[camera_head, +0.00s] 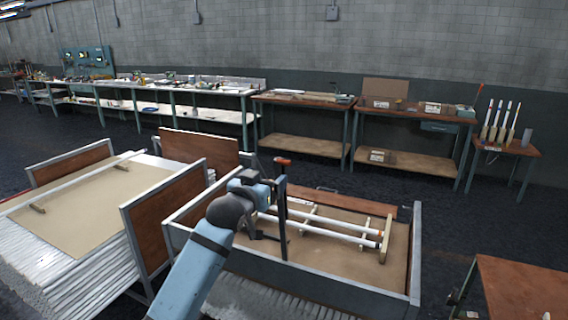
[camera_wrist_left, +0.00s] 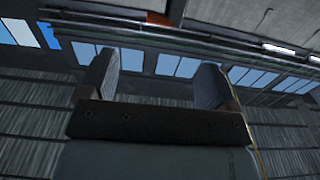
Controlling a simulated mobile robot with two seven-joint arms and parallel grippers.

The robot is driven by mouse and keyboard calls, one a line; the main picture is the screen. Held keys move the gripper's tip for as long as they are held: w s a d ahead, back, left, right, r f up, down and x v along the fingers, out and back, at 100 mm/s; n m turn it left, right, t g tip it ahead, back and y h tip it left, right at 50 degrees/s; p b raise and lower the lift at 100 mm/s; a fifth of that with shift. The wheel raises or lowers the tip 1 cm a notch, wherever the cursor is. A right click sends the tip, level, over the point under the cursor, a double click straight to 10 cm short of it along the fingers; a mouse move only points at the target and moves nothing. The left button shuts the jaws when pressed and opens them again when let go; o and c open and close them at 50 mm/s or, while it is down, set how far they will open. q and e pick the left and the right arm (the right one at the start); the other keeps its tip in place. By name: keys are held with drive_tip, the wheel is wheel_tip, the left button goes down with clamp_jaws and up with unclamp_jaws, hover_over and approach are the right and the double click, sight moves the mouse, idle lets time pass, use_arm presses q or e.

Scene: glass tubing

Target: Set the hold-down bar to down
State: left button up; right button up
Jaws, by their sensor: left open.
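What looks like the hold-down bar (camera_head: 282,222) is a dark upright bar at the near part of the grey-framed crate, in the middle of the head view. An orange-red grip (camera_head: 283,161) shows at its top. My left gripper (camera_head: 264,181) is beside the upper part of the bar, partly overlapping it; I cannot tell whether they touch. In the left wrist view the two dark fingers (camera_wrist_left: 157,82) stand wide apart with nothing between them. A long bar with a reddish part (camera_wrist_left: 165,18) crosses beyond them; I cannot tell what it is. My right gripper is not in view.
The crate (camera_head: 350,286) holds white tubes (camera_head: 340,231) on wooden rests. To the left, a rack (camera_head: 136,240) with brown panels carries stacked tubes and a board. A brown table (camera_head: 525,290) stands at lower right. Workbenches line the back wall, with open floor before them.

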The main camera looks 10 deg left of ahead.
sight(282, 163)
use_arm(q)
drive_tip(key=p+x, duration=0.1)
drive_tip(key=x, duration=1)
drive_tip(key=shift+w+f+p, duration=0.1)
drive_tip(key=shift+w+p, duration=0.1)
drive_tip(key=shift+p, duration=0.1)
drive_tip(key=c, duration=1.1)
